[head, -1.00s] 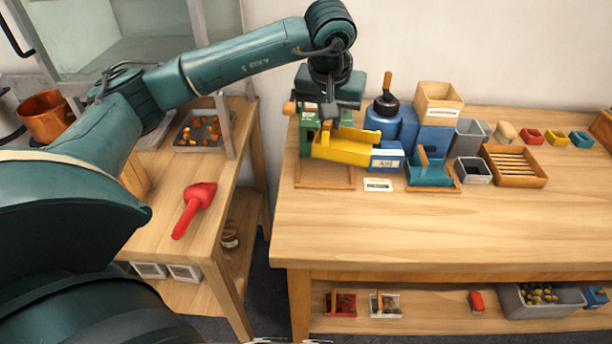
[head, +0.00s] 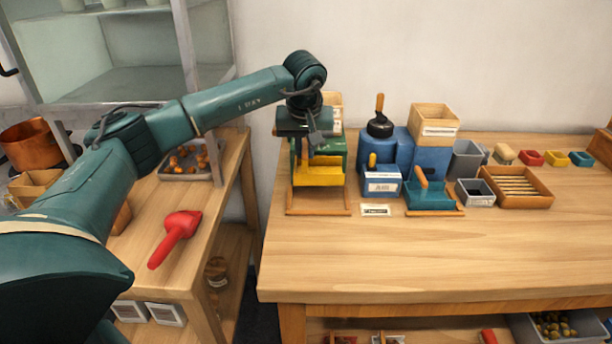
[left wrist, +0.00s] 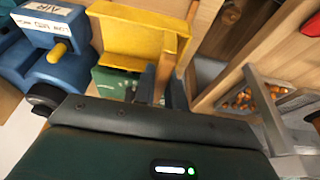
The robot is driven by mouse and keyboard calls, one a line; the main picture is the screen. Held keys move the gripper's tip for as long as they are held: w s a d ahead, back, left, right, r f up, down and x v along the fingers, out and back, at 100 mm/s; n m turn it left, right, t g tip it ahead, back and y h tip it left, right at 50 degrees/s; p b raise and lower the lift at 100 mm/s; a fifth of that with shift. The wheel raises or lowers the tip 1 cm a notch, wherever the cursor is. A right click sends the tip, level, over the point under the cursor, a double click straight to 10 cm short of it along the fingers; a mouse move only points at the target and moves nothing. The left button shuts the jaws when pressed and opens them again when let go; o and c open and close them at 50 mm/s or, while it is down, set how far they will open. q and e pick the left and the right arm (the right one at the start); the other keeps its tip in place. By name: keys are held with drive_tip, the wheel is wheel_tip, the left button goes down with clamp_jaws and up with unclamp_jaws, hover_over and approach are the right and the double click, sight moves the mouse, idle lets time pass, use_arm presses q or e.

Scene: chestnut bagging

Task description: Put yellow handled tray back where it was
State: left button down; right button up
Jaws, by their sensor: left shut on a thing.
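The yellow tray (head: 319,178) is at the left end of the long table, by a green block (head: 333,152) and above or within a thin wooden frame (head: 318,212). I cannot tell whether the tray rests on anything. My left gripper (head: 306,148) comes down from above at the tray's back. In the left wrist view the yellow tray (left wrist: 130,32) has a wooden handle (left wrist: 167,62), and my left gripper (left wrist: 160,88) is shut on that handle. The gripper hides part of the tray and of the green block. My right gripper is out of view.
A blue box with a label (head: 381,187) stands just right of the tray. A teal tray (head: 430,196) and grey bin (head: 475,193) are further right. The table's front (head: 420,255) is clear. A red scoop (head: 174,238) lies on the left side table.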

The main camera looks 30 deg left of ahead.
sight(305, 173)
use_arm(q)
wheel_tip(305, 173, down, 7)
idle(0.4)
drive_tip(key=shift+f, duration=0.15)
drive_tip(key=c, duration=1.5)
unclamp_jaws()
drive_tip(key=shift+o, duration=0.2)
drive_tip(key=shift+r, duration=0.25)
drive_tip(key=v, duration=1.2)
drive_tip(key=shift+a, duration=0.1)
drive_tip(key=shift+f, duration=0.1)
